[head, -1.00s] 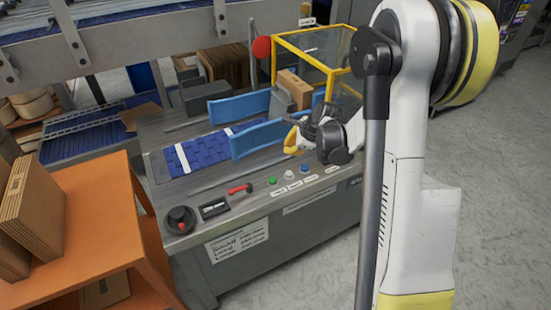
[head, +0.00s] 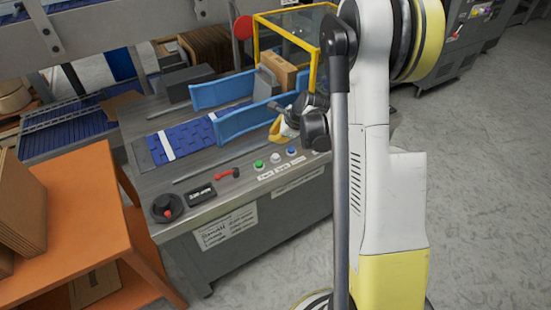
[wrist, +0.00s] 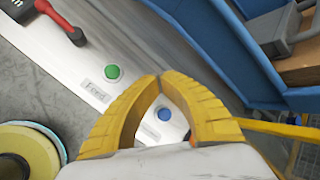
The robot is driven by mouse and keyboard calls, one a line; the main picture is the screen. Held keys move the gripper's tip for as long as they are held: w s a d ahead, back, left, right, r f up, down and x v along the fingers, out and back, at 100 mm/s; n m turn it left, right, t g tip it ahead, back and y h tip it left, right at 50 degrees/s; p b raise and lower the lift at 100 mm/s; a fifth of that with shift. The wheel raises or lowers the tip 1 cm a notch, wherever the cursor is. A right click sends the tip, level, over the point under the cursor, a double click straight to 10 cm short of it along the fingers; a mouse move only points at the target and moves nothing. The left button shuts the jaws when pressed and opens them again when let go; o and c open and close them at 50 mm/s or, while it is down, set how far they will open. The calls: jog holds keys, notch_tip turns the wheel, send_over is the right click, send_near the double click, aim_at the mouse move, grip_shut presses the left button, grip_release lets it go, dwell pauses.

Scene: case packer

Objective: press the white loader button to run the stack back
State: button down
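The white loader button (head: 275,157) sits on the front ledge of the case packer (head: 225,190), between a green button (head: 259,165) and a blue button (head: 292,151). My gripper (head: 274,138) hangs just behind and above the white button in the head view, apart from it as far as I can see. In the wrist view my gripper (wrist: 160,78) has its yellow fingertips together with nothing between them. The green button (wrist: 113,72) shows left of the fingers and the blue button (wrist: 164,114) through the gap between them. The white button is hidden there, apparently behind the left finger.
A blue guide rail (head: 245,122) stands close behind my gripper. A brown carton (head: 278,70) sits by the yellow-framed guard (head: 318,62). A red-handled lever (head: 226,173) and a black knob (head: 167,208) lie left of the buttons. An orange table (head: 85,205) stands at left.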

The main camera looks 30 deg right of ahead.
aim_at(276, 157)
notch_tip(276, 157, down, 6)
jog(key=b, duration=0.3)
jog(key=shift+b, duration=0.4)
dwell(0.9)
jog(key=shift+f+b, duration=0.45)
